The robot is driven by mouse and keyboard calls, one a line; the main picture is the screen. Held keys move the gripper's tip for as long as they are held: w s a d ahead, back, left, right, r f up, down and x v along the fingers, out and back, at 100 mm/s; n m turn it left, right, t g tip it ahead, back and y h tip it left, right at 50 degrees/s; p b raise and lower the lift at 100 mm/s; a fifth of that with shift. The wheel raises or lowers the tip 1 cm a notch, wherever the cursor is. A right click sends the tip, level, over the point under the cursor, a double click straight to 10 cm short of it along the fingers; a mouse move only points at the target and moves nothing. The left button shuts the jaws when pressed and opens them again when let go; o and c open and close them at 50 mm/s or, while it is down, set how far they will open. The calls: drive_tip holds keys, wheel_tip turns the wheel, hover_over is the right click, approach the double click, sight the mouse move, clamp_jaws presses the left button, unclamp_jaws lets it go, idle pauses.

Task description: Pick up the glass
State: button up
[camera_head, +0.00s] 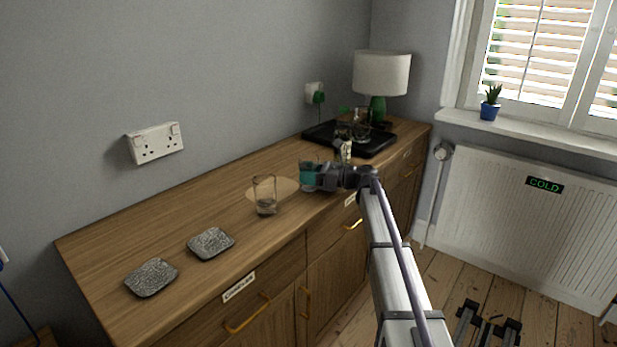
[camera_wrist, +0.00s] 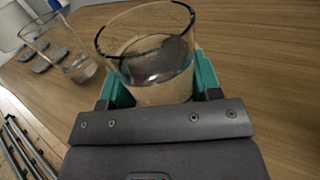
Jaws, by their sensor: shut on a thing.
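My gripper (camera_head: 309,175) is over the front part of the sideboard top, and its teal fingers are shut on a clear glass (camera_wrist: 150,62). In the wrist view the glass stands upright between the fingers (camera_wrist: 160,85), with its open rim toward the camera. Its base is partly hidden by the gripper, and I cannot tell whether it touches the wood. A second clear glass (camera_head: 265,197) stands to the left of my gripper in the head view. It also shows at the upper left of the wrist view (camera_wrist: 78,66).
A black tray (camera_head: 374,150) with small items and a white-shaded lamp (camera_head: 381,74) stand at the right end.

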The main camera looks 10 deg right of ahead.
drive_tip(key=c, duration=0.4)
drive_tip(key=shift+r, duration=0.1)
wheel_tip(320, 180, up, 10)
drive_tip(key=p, duration=1)
